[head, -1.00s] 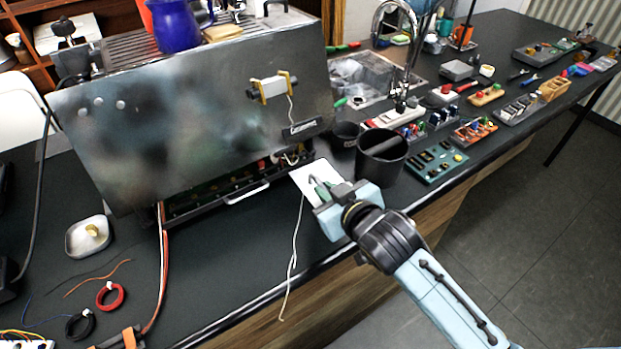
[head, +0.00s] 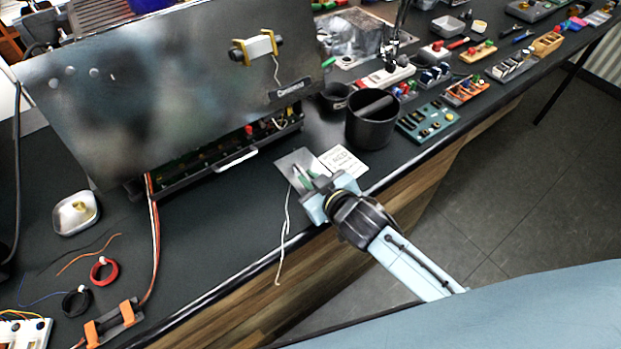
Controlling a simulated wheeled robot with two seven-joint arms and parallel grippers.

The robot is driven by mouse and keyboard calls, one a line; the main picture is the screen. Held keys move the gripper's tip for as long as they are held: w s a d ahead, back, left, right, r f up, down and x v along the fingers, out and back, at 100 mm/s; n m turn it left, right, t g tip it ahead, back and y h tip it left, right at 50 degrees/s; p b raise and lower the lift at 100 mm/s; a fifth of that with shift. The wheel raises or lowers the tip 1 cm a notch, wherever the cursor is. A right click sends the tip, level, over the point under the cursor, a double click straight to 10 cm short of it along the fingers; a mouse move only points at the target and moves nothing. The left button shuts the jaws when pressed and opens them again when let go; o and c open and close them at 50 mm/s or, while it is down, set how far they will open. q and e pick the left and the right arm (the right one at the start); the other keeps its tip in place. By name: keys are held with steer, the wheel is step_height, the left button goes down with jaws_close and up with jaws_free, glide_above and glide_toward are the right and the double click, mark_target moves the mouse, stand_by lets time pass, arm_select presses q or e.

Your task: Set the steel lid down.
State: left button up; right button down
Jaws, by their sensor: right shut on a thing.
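The steel lid (head: 293,160) appears to be the small flat grey plate at the fingertips of my right gripper (head: 306,183). My right gripper is shut on it at its near edge, low over the counter in front of the machine. A small green part shows between the fingers, and the fingers hide part of the plate. I cannot tell whether the plate touches the counter. My left gripper is not in view.
A white printed card (head: 343,162) lies right beside the plate. A black bin (head: 373,122) stands behind it. The steel-panelled machine (head: 160,95) is at the left. A white cord (head: 284,225) hangs toward the counter's front edge. Dark counter (head: 220,205) is clear to the left.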

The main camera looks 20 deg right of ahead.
steer(key=c, duration=1.5)
jaws_free()
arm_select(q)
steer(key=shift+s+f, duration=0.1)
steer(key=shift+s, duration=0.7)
arm_select(e)
steer(key=shift+r, duration=0.15)
steer(key=shift+s+d, duration=0.15)
steer(key=shift+s, duration=0.25)
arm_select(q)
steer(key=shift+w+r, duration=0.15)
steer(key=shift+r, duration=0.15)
arm_select(e)
steer(key=v, duration=1.1)
steer(key=shift+r, duration=0.2)
